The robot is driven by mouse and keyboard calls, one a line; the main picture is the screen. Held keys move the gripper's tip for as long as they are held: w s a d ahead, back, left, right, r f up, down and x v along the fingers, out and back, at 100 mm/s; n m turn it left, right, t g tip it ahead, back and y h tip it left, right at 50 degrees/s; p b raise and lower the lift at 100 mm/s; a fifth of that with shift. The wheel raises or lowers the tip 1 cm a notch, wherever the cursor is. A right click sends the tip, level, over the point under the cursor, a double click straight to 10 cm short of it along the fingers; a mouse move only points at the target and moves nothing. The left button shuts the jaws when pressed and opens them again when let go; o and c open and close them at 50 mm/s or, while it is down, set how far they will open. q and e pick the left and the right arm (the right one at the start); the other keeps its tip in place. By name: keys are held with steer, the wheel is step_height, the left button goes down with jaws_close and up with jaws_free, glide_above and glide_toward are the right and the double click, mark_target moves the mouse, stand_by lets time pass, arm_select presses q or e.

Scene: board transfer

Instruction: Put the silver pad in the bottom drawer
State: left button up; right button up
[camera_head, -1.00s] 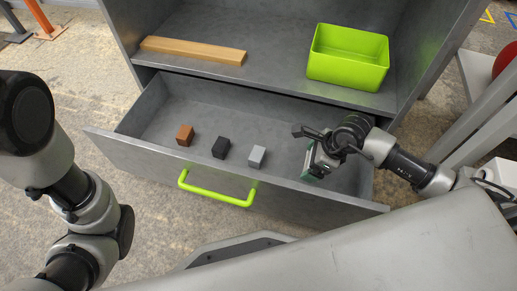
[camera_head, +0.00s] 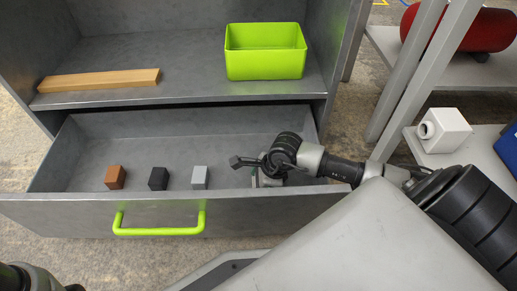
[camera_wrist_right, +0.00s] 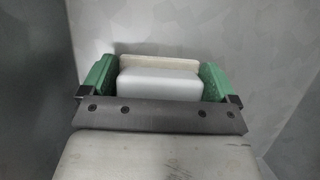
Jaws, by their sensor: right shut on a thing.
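The bottom drawer (camera_head: 90,206) is open, with a green handle (camera_head: 158,231) on its front. My right gripper (camera_head: 258,176) reaches down into the drawer's right part, beside the small blocks. In the right wrist view, my right gripper's green fingers (camera_wrist_right: 158,82) are shut on a pale silver-white pad (camera_wrist_right: 158,88). A thin beige edge shows just beyond the pad. Grey drawer surfaces lie around it. Whether the pad touches the drawer floor cannot be told. In the head view, the pad is mostly hidden by the gripper. My left gripper is not in view.
In the drawer stand a brown block (camera_head: 115,177), a black block (camera_head: 158,179) and a grey block (camera_head: 199,177), left of my right gripper. The shelf above holds a wooden bar (camera_head: 100,80) and a green bin (camera_head: 265,52). A side rack (camera_head: 400,90) stands at right.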

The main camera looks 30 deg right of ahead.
steer(key=shift+r, duration=0.1)
steer(key=o, duration=0.7)
steer(key=shift+c, duration=0.2)
steer(key=p+v, duration=0.8)
steer(key=v, duration=0.4)
